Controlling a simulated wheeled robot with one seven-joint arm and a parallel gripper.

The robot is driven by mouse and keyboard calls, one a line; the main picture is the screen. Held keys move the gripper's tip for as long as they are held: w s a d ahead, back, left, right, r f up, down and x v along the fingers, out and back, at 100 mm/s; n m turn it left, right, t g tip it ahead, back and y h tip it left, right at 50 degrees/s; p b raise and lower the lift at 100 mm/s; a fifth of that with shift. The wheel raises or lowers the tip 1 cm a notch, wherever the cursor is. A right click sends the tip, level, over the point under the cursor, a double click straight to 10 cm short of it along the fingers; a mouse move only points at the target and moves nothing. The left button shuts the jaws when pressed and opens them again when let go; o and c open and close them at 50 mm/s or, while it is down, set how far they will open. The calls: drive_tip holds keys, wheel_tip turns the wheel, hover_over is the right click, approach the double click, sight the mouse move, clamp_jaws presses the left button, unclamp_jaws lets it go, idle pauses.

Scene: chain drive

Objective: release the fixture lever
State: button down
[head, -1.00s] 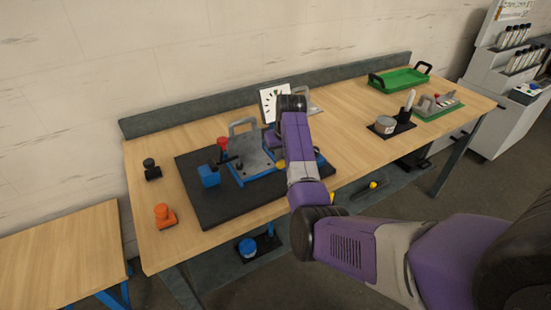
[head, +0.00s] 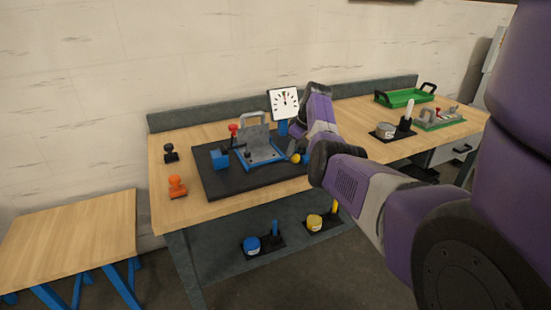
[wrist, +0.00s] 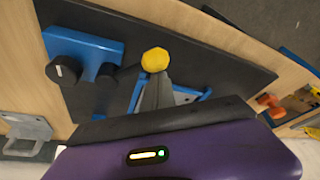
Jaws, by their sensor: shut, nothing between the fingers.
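The fixture is a grey plate with an upright handle on a blue base (head: 262,161), on a black mat. A yellow ball knob (head: 295,158) is at its right side. In the wrist view the yellow knob (wrist: 155,60) tops a dark lever arm beside a blue block (wrist: 85,45) with a black knob. A red knob (head: 233,130) stands at the fixture's back left. My gripper (wrist: 157,77) is shut and empty, its grey fingertips close to the yellow knob; I cannot tell whether they touch.
A white dial gauge (head: 284,101) stands behind the fixture. A blue block (head: 219,158), an orange piece (head: 177,187) and a black piece (head: 171,153) are at left. A green tray (head: 405,97) and a grey tin (head: 385,130) are at right.

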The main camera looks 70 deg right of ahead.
drive_tip(key=shift+s+a+f, duration=0.1)
drive_tip(key=shift+s+a, duration=0.1)
drive_tip(key=shift+s, duration=0.45)
drive_tip(key=shift+s+a+n+y, duration=0.1)
drive_tip(key=shift+s+n+y, duration=0.2)
drive_tip(key=shift+s+n, duration=0.5)
drive_tip(key=shift+s+d, duration=0.2)
drive_tip(key=shift+s, duration=1.15)
